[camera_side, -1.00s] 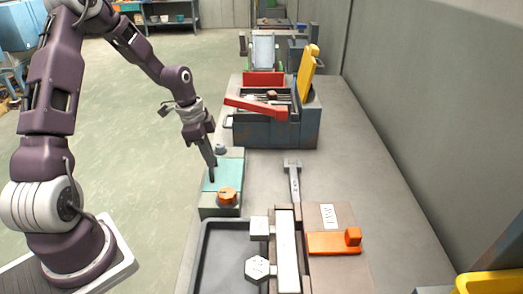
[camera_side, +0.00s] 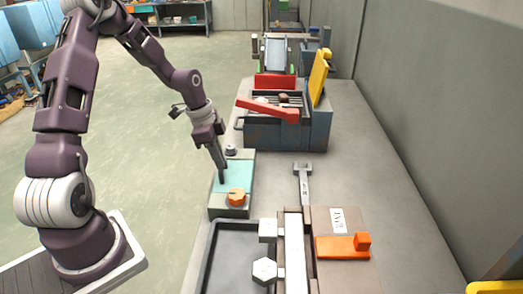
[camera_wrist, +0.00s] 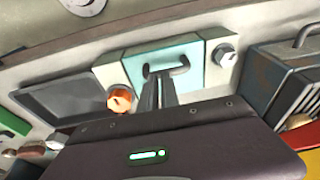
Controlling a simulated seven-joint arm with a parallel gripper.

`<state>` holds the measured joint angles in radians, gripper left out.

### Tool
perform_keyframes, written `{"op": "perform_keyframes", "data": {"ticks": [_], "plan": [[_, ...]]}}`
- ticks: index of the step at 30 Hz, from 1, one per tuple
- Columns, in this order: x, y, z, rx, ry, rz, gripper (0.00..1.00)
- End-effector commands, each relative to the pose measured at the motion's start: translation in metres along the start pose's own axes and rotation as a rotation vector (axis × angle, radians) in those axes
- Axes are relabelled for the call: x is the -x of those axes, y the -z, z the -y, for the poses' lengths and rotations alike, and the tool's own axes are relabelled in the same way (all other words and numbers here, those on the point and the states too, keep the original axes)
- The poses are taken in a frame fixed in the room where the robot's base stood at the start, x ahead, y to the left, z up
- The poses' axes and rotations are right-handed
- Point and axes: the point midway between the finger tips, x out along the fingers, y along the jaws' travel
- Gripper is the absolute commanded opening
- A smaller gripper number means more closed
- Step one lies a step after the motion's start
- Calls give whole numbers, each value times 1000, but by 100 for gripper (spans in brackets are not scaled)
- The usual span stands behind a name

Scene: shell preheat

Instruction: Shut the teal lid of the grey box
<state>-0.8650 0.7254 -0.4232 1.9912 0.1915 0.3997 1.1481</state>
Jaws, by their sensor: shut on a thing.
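The grey box (camera_side: 229,211) stands at the left edge of the bench. Its teal lid (camera_side: 240,174) looks flat on top, between the box's two grey ends; I cannot tell whether a small gap is left. In the wrist view the lid (camera_wrist: 195,50) carries a dark bar handle (camera_wrist: 180,71). My gripper (camera_side: 221,181) reaches down to the lid from above. In the wrist view its fingers (camera_wrist: 158,92) are closed together at the handle, and they partly hide it. An orange knob (camera_side: 236,197) sits at the near end and a grey knob (camera_side: 231,150) at the far end.
A dark open-topped bin (camera_side: 275,133) with a red bar (camera_side: 268,109) stands behind the box. A grey tray (camera_side: 238,262) lies in front. A wrench (camera_side: 304,185) lies to the right.

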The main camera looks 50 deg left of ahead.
Motion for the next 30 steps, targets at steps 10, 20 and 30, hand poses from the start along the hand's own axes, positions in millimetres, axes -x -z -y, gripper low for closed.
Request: {"op": "perform_keyframes", "data": {"ticks": [10,20,30], "plan": [[14,8,-4,2,-15,15,0],[59,-40,0,8,0,2,0],[87,-48,-12,20,21,36,0]]}}
